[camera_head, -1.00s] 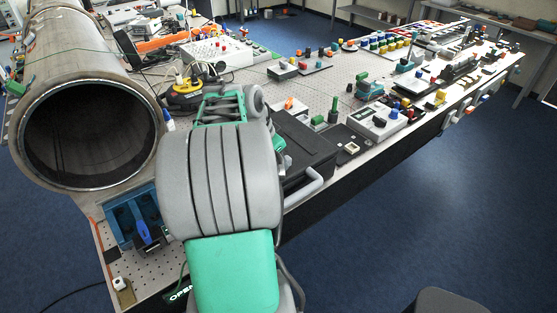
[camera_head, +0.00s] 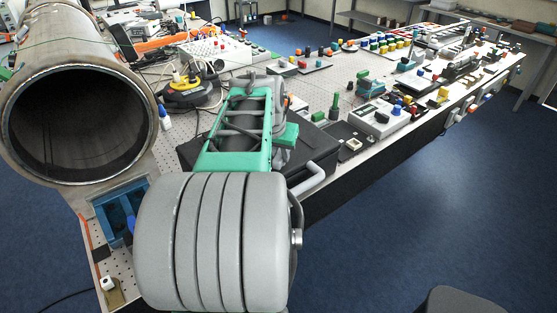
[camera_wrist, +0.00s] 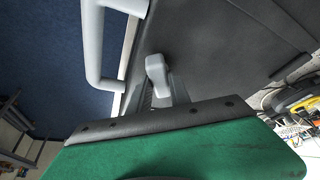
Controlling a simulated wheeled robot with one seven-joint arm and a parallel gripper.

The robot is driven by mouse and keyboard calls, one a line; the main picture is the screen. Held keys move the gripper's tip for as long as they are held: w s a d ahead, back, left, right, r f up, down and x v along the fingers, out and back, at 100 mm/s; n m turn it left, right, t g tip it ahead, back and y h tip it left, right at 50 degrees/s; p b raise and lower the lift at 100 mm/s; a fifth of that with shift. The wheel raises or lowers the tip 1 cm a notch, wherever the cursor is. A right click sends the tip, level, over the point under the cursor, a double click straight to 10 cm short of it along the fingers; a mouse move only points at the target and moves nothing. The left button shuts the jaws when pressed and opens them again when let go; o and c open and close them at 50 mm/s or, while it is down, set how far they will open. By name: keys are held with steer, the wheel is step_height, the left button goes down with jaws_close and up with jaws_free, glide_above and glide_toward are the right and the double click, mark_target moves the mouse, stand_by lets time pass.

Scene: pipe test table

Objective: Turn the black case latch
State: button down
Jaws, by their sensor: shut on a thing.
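The black case (camera_head: 318,150) lies on the table behind my arm, which hides much of it. In the wrist view its dark lid (camera_wrist: 225,40) fills the upper right. A light grey latch (camera_wrist: 158,68) stands at the case's edge, close in front of my gripper (camera_wrist: 165,95). My gripper is shut on the latch; the green and black housing hides most of the grip. The latch's exact turn angle is hard to judge. In the head view my fingertips are hidden behind the arm.
The case's grey handle (camera_head: 308,180) sticks out past the table edge and shows beside the latch in the wrist view (camera_wrist: 92,45). A large metal pipe (camera_head: 75,115) stands at left, near a blue tray (camera_head: 118,207). A control box (camera_head: 380,118) is right of the case.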

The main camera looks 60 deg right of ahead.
steer(key=n+t+b, duration=0.1)
steer(key=n, duration=0.1)
steer(key=shift+s+f+n, duration=0.1)
steer(key=shift+s+n, duration=0.05)
steer(key=shift+n, duration=0.25)
steer(key=n+t, duration=0.1)
steer(key=n, duration=0.1)
steer(key=shift+n+y+b, duration=0.3)
steer(key=shift+n+y, duration=0.1)
steer(key=n, duration=0.2)
steer(key=shift+s+d+r+n+t+y+p, duration=0.1)
steer(key=shift+r+n+t+y+p, duration=0.1)
steer(key=shift+n+t+y+p, duration=0.5)
steer(key=shift+n+y+p, duration=0.15)
steer(key=shift+n, duration=0.85)
steer(key=c, duration=1.2)
jaws_free()
steer(key=shift+f, duration=0.1)
